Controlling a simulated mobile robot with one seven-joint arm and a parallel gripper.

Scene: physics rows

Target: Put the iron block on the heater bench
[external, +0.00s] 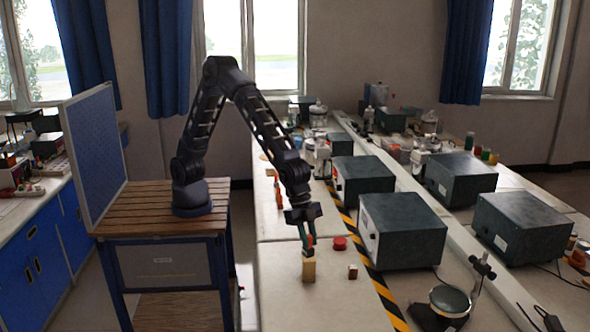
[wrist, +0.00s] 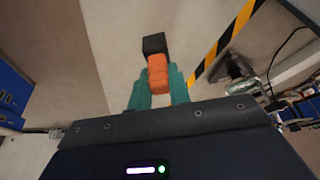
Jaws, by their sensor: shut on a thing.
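My gripper (external: 307,246) points down over the near part of the light bench, its teal fingers closed. In the wrist view, my gripper (wrist: 159,92) is shut on an orange piece (wrist: 158,72). A dark block (wrist: 154,43), possibly the iron block, shows at the far end of the orange piece; I cannot tell whether they are joined. In the external view, a yellowish block (external: 309,271) is directly below the fingertips; whether it touches the bench is unclear. I cannot tell which thing is the heater bench.
A red round thing (external: 339,243) and a small brown block (external: 353,272) are right of my gripper. Yellow-black tape (external: 366,255) runs beyond them, with large dark boxes (external: 402,230) behind. Orange things (external: 278,187) stand farther back. The bench left of my gripper is clear.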

